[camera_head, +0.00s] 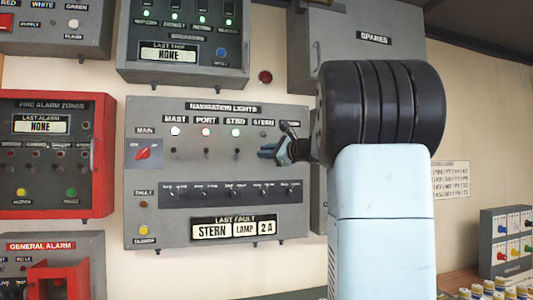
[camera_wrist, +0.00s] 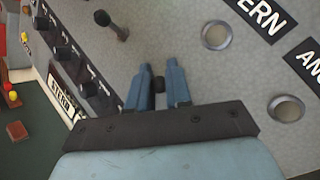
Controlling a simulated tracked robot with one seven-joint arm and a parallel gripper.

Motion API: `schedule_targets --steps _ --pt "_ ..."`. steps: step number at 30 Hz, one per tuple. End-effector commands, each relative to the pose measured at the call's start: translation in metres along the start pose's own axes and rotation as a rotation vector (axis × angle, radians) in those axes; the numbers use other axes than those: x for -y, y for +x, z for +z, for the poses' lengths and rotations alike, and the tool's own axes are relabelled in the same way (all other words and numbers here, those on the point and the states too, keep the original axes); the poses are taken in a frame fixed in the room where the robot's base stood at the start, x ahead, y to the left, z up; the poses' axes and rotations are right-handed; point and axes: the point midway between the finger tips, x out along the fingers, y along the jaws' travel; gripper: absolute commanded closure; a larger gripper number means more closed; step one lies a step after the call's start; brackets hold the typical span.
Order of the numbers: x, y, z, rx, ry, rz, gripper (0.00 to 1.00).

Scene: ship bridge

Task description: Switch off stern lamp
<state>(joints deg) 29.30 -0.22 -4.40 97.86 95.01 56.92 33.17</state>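The grey navigation lights panel (camera_head: 150,215) is on the wall. The stern label (camera_wrist: 262,14) shows partly in the wrist view, with the stern lamp (camera_wrist: 215,35) beside it looking grey and unlit. My gripper (camera_head: 270,152) is at the panel on the stern column and hides the switch in the head view. In the wrist view my gripper (camera_wrist: 158,78) has its two blue fingers close on either side of a dark knob, the stern switch (camera_wrist: 159,85). The fingers look shut on it. The starboard switch (camera_wrist: 110,25) stands free at upper left.
Mast (camera_head: 175,131), port (camera_head: 205,131) and starboard (camera_head: 236,131) lamps are lit. The anchor lamp (camera_wrist: 287,108) looks unlit. The red fire alarm box (camera_head: 100,150) juts out at left. A spares cabinet (camera_head: 300,75) is above right.

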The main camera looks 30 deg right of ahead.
Motion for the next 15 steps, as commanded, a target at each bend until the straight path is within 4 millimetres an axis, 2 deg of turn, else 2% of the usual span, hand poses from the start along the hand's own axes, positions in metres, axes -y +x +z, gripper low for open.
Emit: schedule_targets --steps 4,15 --pt "-0.0004 0.0001 0.0001 0.000 0.000 0.001 1.00" --pt "-0.0020 -0.0003 -0.0009 0.015 -0.013 -0.015 1.00"
